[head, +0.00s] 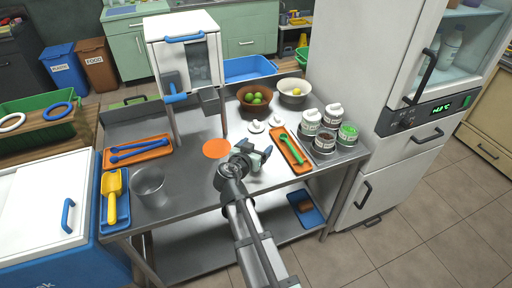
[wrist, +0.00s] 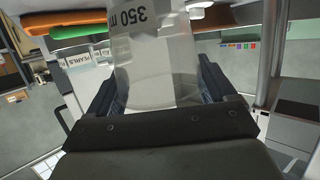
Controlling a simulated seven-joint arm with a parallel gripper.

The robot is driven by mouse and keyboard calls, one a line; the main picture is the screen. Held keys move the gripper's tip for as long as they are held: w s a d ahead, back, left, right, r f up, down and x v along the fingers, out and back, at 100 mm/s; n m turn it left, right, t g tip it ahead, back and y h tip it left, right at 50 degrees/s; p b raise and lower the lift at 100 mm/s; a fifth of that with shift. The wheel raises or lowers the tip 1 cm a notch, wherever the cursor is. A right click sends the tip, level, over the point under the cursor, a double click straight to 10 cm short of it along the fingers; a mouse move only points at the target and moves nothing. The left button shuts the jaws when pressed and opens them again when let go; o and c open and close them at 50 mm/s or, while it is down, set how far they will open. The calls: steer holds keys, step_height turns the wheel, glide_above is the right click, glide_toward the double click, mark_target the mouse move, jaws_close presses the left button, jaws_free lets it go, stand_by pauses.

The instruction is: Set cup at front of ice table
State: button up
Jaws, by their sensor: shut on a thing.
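My gripper (head: 258,158) is over the right-middle part of the steel table (head: 190,200), right of a flat orange disc (head: 216,148). In the wrist view my gripper (wrist: 165,100) is shut on a clear cup (wrist: 155,60) marked "350 m", the rest of the marking cut off. The cup stands between the two dark fingers, and its top runs out of the picture. In the head view the cup is hard to make out against the gripper. A white machine with a blue handle (head: 185,60) stands at the back of the table.
An orange tray with a green utensil (head: 291,150) and several lidded jars (head: 323,140) are at right. Bowls (head: 294,93) stand behind. The front middle is clear.

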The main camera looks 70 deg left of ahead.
steer(key=shift+f, duration=0.15)
steer(key=o, duration=0.9)
steer(key=shift+s+d+r, duration=0.2)
steer(key=shift+d+r, duration=0.05)
steer(key=v, duration=1.1)
steer(key=shift+s+r, duration=0.15)
